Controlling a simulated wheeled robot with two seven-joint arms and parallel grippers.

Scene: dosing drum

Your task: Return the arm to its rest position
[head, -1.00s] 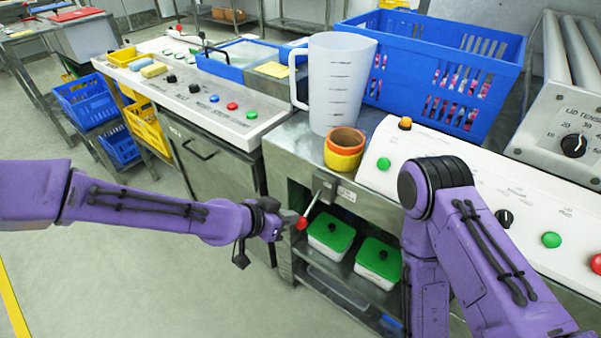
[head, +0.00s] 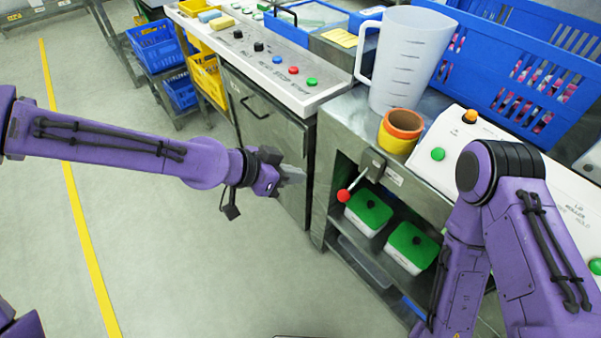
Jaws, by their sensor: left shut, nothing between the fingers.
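My left arm reaches in from the left edge of the head view. Its gripper (head: 292,176) is shut and empty, in the air in front of the steel cabinet doors. A lever with a red knob (head: 344,195) is to its right, apart from it. My right arm stands bent at the right, in front of the white control panel. Its gripper is out of sight.
A measuring jug (head: 408,62) and an orange-yellow cup (head: 400,131) stand on the steel counter. A large blue crate (head: 575,70) is behind. Green-lidded tubs (head: 369,211) sit on the shelf below. The floor at left is clear.

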